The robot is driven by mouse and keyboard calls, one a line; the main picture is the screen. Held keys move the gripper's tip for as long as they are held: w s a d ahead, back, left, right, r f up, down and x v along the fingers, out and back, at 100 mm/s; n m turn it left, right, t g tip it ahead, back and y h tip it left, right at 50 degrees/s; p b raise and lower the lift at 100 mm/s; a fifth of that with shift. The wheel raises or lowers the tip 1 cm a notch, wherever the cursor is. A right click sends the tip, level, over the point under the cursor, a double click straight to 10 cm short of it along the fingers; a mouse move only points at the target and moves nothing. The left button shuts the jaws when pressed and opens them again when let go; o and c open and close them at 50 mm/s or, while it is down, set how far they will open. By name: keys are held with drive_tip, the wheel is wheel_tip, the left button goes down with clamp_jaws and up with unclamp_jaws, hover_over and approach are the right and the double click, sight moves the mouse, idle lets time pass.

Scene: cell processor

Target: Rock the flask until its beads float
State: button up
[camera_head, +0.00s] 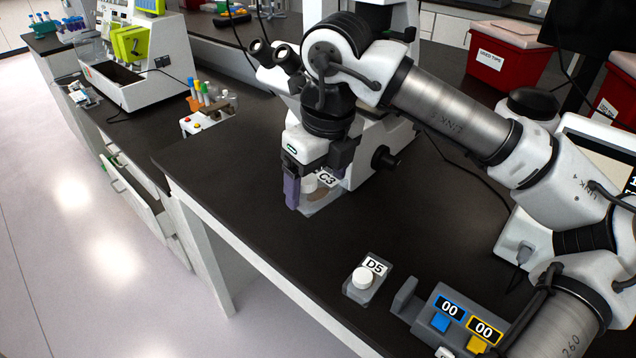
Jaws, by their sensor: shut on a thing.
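A flask labelled C3 (321,203) is a flat, clear vessel with a white cap and a brownish patch inside. My gripper (311,186) points down from above and is shut on this flask, with a purple finger along its left side. The other finger is mostly hidden. The flask is close to the dark bench top; I cannot tell whether it touches it. Its beads are too small to make out. A second flask labelled D5 (361,287), with a white cap, lies on the bench nearer the front, apart from my gripper.
A microscope (397,140) stands right behind my gripper. A grey device with two 00 displays (452,317) sits at front right. A small rack of coloured tubes (207,108) stands at the back left, and a red bin (497,62) at back right. The bench's left front is clear.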

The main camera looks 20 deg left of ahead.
sight(318, 184)
wheel_tip(318, 184, up, 11)
drive_tip(key=p, duration=0.6)
